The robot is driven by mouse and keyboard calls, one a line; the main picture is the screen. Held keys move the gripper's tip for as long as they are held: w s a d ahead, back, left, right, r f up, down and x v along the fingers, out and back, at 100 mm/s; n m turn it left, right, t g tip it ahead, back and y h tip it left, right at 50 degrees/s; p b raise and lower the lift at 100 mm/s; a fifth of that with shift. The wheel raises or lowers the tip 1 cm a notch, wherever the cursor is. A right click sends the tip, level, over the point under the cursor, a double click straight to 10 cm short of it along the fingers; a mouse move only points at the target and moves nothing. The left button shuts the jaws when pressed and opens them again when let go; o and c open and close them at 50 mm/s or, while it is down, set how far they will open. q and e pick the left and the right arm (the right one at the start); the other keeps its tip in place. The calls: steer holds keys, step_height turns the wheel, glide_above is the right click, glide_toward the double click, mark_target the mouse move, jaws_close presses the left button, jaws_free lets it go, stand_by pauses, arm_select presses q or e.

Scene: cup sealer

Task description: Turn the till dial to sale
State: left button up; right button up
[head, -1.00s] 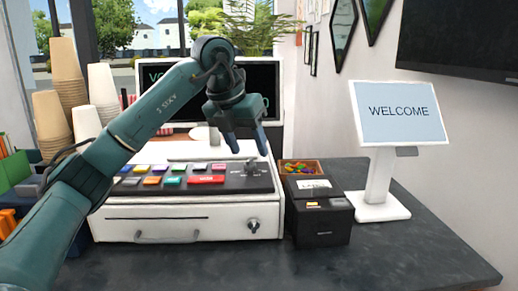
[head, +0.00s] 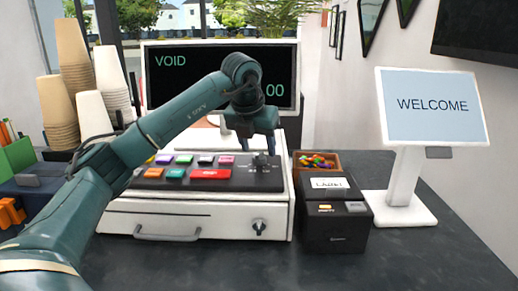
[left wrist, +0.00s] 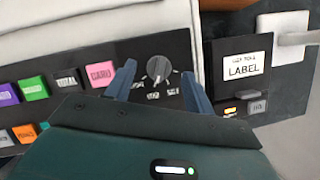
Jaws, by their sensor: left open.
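The white till (head: 115,219) stands on the dark counter, with a black key panel on top. Its grey dial (head: 262,161) is at the panel's right end and also shows in the left wrist view (left wrist: 158,68), with small blurred labels around it. The till screen (head: 165,85) reads VOID at its left, with 00 visible at its right; my arm covers part of it. My left gripper (head: 257,149) is open and points down at the dial. In the left wrist view its blue fingertips (left wrist: 158,73) are on either side of the dial, apart from it. My right gripper is out of view.
A black label printer (head: 337,226) stands right of the till, with a small box of colourful items (head: 318,161) behind it. A white WELCOME display (head: 432,105) is farther right. Stacked cups (head: 60,112) stand at the left. The front counter is clear.

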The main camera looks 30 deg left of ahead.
arm_select(q)
steer(key=shift+x, duration=1.1)
steer(key=c, duration=1)
steer(key=shift+o, duration=0.2)
steer(key=shift+n, duration=0.3)
steer(key=n+y, duration=0.1)
steer(key=n, duration=0.2)
steer(key=shift+w+r+n+y, duration=0.1)
steer(key=shift+n+y, duration=0.2)
steer(key=shift+d+n+g+y+p, duration=0.1)
steer(key=shift+n+g+y+p, duration=0.45)
steer(key=shift+n, duration=1.65)
steer(key=shift+g, duration=0.25)
